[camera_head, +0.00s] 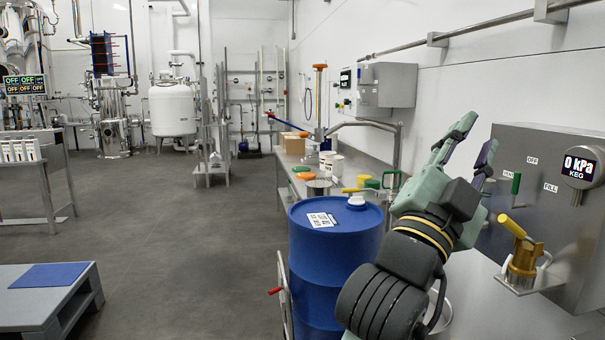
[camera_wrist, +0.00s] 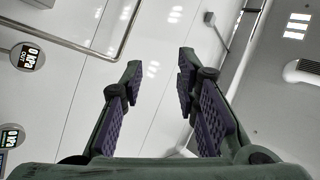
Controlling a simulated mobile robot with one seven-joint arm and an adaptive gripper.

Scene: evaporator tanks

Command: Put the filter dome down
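I cannot make out a filter dome in either view. My gripper (camera_head: 474,140) is raised over the right side of the counter, in front of the wall, with its fingers pointing up. In the wrist view my gripper (camera_wrist: 160,68) is open. Its two purple-padded fingers are well apart, and only the wall and ceiling show between them. My arm hides part of the counter behind it.
A blue drum (camera_head: 322,258) stands left of my arm, with a paper label and a white cap on top. A steel counter (camera_head: 352,163) with several small containers runs back along the wall. A keg panel (camera_head: 520,165) with a brass valve (camera_head: 524,262) is at right.

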